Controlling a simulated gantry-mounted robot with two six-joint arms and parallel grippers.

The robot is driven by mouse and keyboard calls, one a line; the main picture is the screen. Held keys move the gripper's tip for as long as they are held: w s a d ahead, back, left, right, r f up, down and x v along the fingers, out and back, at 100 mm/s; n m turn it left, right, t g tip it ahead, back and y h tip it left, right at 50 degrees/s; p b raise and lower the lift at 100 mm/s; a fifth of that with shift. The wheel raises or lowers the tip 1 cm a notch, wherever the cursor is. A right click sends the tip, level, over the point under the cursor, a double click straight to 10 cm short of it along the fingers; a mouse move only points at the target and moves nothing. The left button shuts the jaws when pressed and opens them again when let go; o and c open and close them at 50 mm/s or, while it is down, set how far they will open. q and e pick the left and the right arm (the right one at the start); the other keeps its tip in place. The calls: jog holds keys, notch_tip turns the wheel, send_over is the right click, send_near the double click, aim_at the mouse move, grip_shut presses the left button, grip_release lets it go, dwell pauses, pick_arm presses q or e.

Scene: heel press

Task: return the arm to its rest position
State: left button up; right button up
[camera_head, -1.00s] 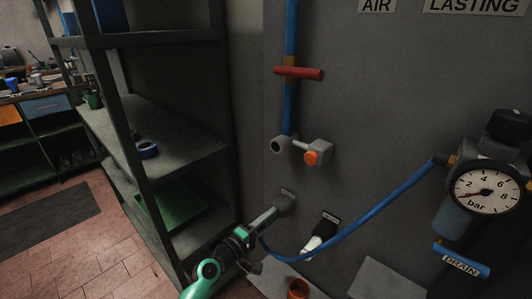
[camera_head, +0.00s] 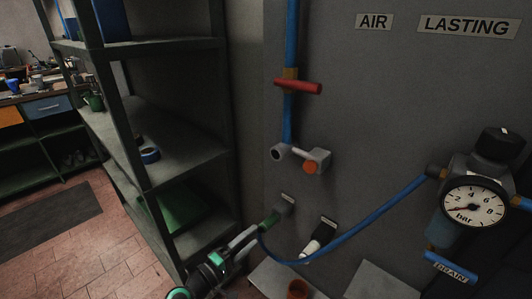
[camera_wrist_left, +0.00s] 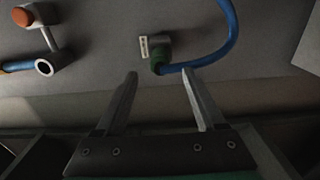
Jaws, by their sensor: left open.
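My left gripper (camera_head: 246,240) is in the lower middle of the head view, pointing at the grey wall panel. It is open and empty. In the left wrist view its two fingers (camera_wrist_left: 160,76) stand apart, short of a green hose plug (camera_wrist_left: 158,56). The plug (camera_head: 270,221) sits at a grey labelled socket (camera_head: 285,204) on the panel. The blue hose (camera_head: 375,222) runs from the plug to the gauge unit. The fingers appear clear of the plug. My right gripper is not in view.
A dark metal shelf (camera_head: 180,135) stands close left of my left arm. The panel carries a red-handled valve (camera_head: 298,87), an orange-buttoned fitting (camera_head: 311,167), a black-and-white fitting (camera_head: 318,238) and a pressure gauge (camera_head: 474,208). An orange cup-like object (camera_head: 298,289) is below.

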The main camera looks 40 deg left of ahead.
pick_arm(q)
jog(key=s, duration=0.3)
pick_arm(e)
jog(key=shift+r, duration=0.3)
pick_arm(q)
jog(key=shift+w, duration=0.1)
